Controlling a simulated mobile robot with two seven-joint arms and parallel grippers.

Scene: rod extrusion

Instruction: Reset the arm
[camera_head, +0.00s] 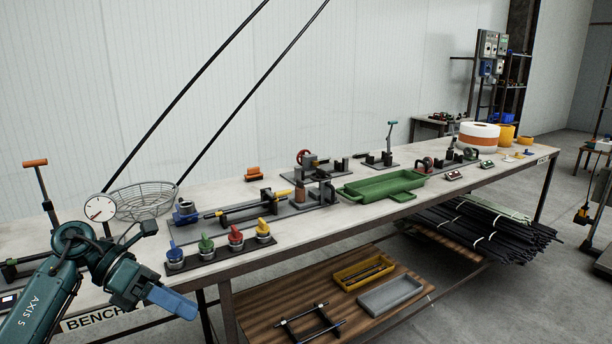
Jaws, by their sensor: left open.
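My left arm (45,305) comes in from the lower left and bends at a joint near the bench's front edge. My left gripper (165,297) is at the front edge of the bench, with a blue finger pointing right and down. It is open, and I see nothing held in it. It is in front of the row of coloured-handled valves (220,245) and apart from them. My right gripper is not in this view.
The long bench (300,215) holds a wire basket (145,200), a dial gauge (99,207), clamp fixtures and a green tray (382,187). A lower shelf holds a yellow bin (364,272) and a grey bin (390,294). Bundled black rods (485,235) lie under the far end. Floor at right is partly clear.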

